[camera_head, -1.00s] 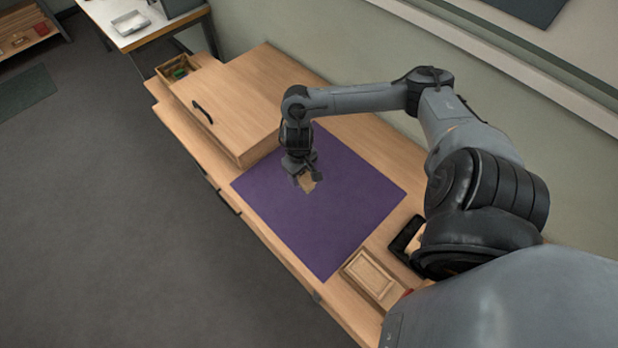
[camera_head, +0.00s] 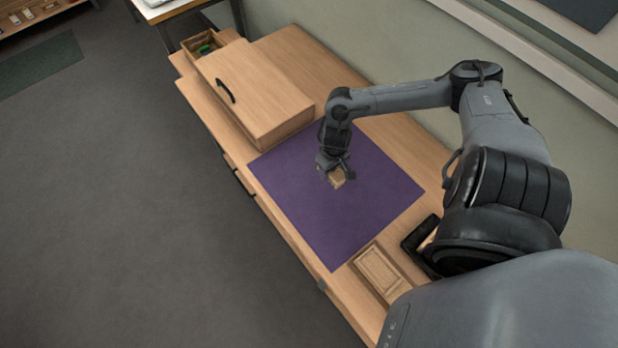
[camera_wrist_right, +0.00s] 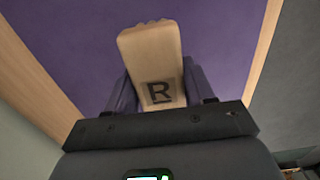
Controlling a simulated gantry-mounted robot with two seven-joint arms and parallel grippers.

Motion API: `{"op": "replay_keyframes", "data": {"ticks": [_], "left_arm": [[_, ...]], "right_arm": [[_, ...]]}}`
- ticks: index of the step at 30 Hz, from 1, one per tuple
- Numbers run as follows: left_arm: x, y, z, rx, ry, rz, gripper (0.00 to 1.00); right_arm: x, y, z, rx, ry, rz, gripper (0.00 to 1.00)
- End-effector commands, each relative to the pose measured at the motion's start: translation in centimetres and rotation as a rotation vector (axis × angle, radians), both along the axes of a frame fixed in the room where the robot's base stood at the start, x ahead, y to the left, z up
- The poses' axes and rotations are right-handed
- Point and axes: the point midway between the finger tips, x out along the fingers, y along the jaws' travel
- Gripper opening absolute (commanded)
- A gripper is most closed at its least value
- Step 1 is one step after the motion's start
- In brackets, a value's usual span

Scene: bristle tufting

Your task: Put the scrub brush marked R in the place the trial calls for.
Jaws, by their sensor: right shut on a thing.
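The scrub brush marked R (camera_wrist_right: 152,60) is a pale wooden block with a dark letter R on the face toward the right wrist camera. My right gripper (camera_wrist_right: 160,92) is shut on it, with a finger on each side. In the head view the brush (camera_head: 337,179) shows as a small tan block at the tip of my right gripper (camera_head: 336,172), over the purple mat (camera_head: 300,212). I cannot tell whether the brush touches the mat. The brush's bristles are not visible. My left gripper is not in view.
A wooden cabinet (camera_head: 258,85) with a dark handle stands beyond the mat, with an open compartment (camera_head: 205,45) holding something green at its far end. A shallow wooden tray (camera_head: 380,272) and a black tray (camera_head: 415,240) lie near my right arm. Most of the mat is clear.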

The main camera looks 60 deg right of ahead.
Motion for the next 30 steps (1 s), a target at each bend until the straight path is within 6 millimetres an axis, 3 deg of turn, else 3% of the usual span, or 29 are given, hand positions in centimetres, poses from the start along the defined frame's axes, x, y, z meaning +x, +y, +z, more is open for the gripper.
{"op": "replay_keyframes", "data": {"ticks": [7,13,23,30], "left_arm": [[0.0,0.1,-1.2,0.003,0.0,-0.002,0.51],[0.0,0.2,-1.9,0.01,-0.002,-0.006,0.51],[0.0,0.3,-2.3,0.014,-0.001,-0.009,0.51],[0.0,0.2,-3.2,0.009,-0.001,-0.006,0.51]], "right_arm": [[4.6,1.2,-2.7,0.004,-0.005,-0.001,0.2],[7.2,1.8,-4.4,0.003,-0.001,0.0,0.2],[8.1,2.0,-5.6,0.0,0.002,0.002,0.2],[8.1,1.9,-8.5,0.001,0.003,0.001,0.2]]}}
